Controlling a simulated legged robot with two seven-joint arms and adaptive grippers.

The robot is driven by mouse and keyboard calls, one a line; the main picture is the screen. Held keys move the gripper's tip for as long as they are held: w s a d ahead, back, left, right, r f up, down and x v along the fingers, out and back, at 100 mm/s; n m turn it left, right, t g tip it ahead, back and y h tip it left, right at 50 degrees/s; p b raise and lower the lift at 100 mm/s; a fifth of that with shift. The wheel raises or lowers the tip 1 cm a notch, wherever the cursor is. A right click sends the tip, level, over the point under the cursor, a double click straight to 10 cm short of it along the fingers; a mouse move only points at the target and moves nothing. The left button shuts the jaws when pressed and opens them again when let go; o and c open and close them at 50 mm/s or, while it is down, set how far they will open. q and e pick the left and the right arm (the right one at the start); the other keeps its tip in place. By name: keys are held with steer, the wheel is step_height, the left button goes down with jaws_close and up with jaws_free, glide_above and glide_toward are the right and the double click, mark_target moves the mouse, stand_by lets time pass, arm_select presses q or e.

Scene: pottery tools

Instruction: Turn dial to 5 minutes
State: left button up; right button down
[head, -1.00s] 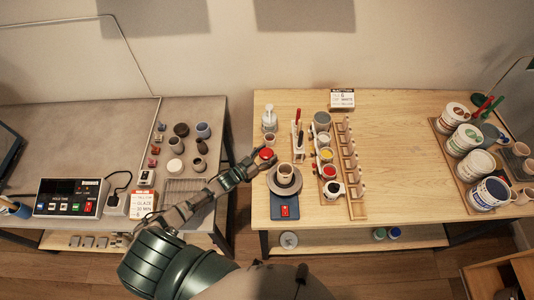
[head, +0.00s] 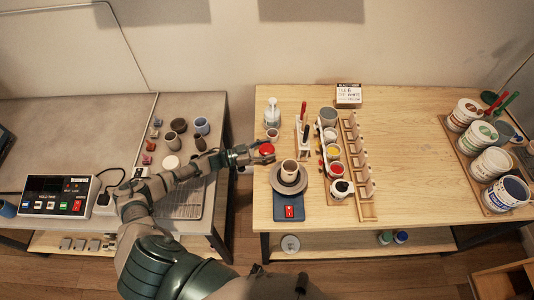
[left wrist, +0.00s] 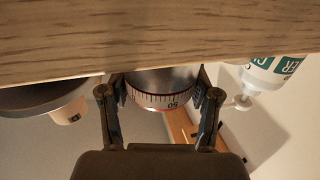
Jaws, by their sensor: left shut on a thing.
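The timer has a red top (head: 266,149) and stands near the left edge of the wooden table (head: 420,150). My left gripper (head: 264,155) reaches it from the left, at table height. In the left wrist view, its dial band (left wrist: 160,99) is white with black tick marks and an upside-down number that looks like 50; a silver part shows beyond it. The two fingers of the gripper (left wrist: 160,105) are shut on the dial, one on each side. The pointer mark cannot be made out. My right gripper is not in view.
A brown cup (head: 289,168) on a grey wheel stands close to the right. A white bottle (head: 272,113) and a small cup (head: 272,134) stand behind the timer. A brush holder (head: 304,142) and paint rack (head: 332,155) are further right. The table's middle is clear.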

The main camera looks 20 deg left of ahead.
mark_target(266, 147)
arm_select(q)
steer(key=shift+f+m+g+h+b, duration=0.3)
steer(key=shift+m+g+h+b, duration=0.1)
steer(key=shift+m+g+b, duration=0.25)
steer(key=shift+s, duration=0.1)
steer(key=o, duration=1.2)
steer(key=shift+a, duration=0.1)
steer(key=shift+r, duration=0.1)
steer(key=shift+a, duration=0.1)
steer(key=r, duration=1)
steer(key=shift+w, duration=0.2)
